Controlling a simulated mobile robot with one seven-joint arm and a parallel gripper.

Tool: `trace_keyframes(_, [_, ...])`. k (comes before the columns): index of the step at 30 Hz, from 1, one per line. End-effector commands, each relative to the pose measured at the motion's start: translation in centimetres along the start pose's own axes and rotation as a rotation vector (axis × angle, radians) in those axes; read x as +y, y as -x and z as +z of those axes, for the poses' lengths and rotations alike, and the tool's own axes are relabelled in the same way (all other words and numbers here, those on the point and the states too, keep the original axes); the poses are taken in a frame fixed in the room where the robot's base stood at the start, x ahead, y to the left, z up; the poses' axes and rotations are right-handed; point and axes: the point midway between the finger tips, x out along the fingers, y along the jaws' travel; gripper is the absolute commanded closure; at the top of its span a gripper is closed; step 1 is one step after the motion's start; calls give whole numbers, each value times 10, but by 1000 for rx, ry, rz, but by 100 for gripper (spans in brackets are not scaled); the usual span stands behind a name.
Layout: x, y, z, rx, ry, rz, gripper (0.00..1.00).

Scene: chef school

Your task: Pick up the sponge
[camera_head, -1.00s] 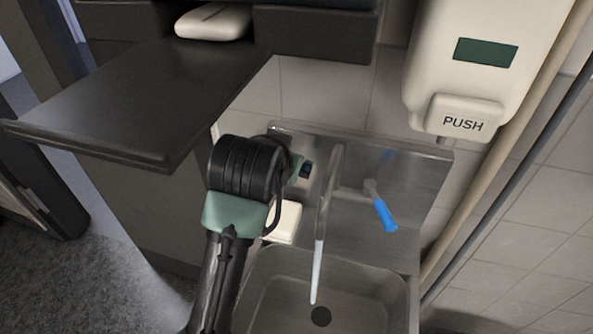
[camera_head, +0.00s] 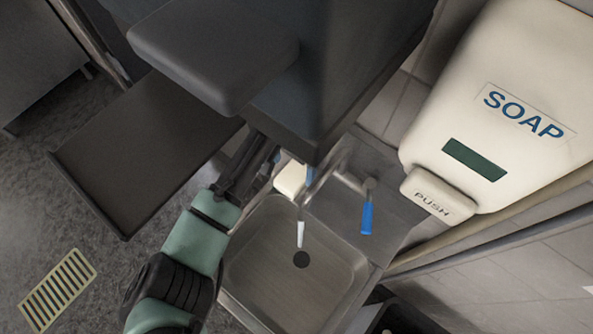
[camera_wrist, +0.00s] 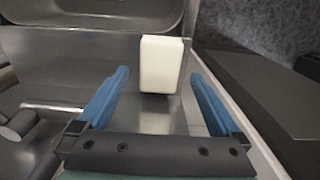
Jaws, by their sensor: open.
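The sponge, a cream-white block (camera_head: 291,180), sits on the metal ledge at the sink's back left corner. In the wrist view the sponge (camera_wrist: 161,62) lies ahead, between the directions of my two blue fingers. My gripper (camera_wrist: 159,75) is open and empty, with one finger to each side. The fingertips look close to the sponge's near end; I cannot tell whether they overlap it. In the head view my arm reaches in from the lower left, and its end is partly hidden behind a dark cabinet.
The steel sink basin (camera_head: 285,285) lies right of my arm. A tap with a blue-handled lever (camera_head: 367,216) stands beside the sponge. A soap dispenser (camera_head: 500,110) hangs at the right. A dark cabinet (camera_head: 330,70) overhangs the scene, and a dark counter (camera_head: 145,150) is left of my arm.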

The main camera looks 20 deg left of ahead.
Motion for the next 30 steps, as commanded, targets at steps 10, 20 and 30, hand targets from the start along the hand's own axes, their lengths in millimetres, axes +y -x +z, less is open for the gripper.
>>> trace_keyframes(10, [0, -40, -3, 2, -1, -1, 0])
trace_keyframes(20, [0, -41, -4, 2, -1, -1, 18])
trace_keyframes(30, [0, -41, -4, 2, -1, -1, 79])
